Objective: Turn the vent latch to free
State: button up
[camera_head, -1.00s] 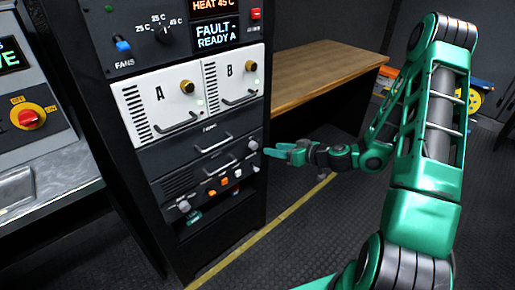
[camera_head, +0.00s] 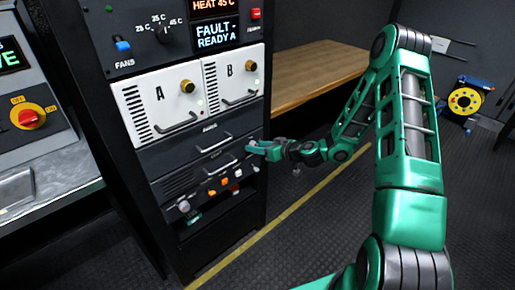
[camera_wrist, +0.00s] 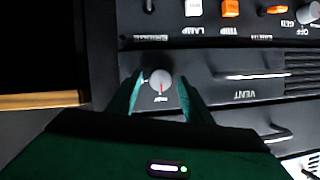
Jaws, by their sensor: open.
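The wrist view shows the panel upside down; the small lettering by the knob is too blurred to read. My gripper (camera_wrist: 160,78) is open, its two green fingers on either side of the knob. I cannot tell whether they touch it. In the head view my gripper (camera_head: 256,147) is at the right edge of the rack's drawer front and hides the knob.
White modules A (camera_head: 159,96) and B (camera_head: 248,70) sit above the drawers. A panel with orange and white switches (camera_head: 225,184) and knobs lies below. A wooden bench (camera_head: 320,75) stands behind the arm. Open floor with a yellow line (camera_head: 300,200) lies to the right.

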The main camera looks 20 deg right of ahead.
jog(key=c, duration=1.1)
jog(key=shift+o, duration=0.2)
jog(key=shift+d, duration=0.1)
jog(key=m+y, duration=0.2)
jog(key=m, duration=0.2)
jog(key=f+m+t+y, duration=0.1)
jog(key=m+y, duration=0.1)
jog(key=m, duration=0.3)
jog(key=d+m+y, duration=0.1)
jog(key=m+y, duration=0.1)
jog(key=m, duration=0.3)
jog(key=shift+w+f+t+y, duration=0.15)
jog(key=shift+f+t+y, duration=0.15)
jog(key=shift+t+y, duration=0.1)
jog(key=shift+m, duration=0.4)
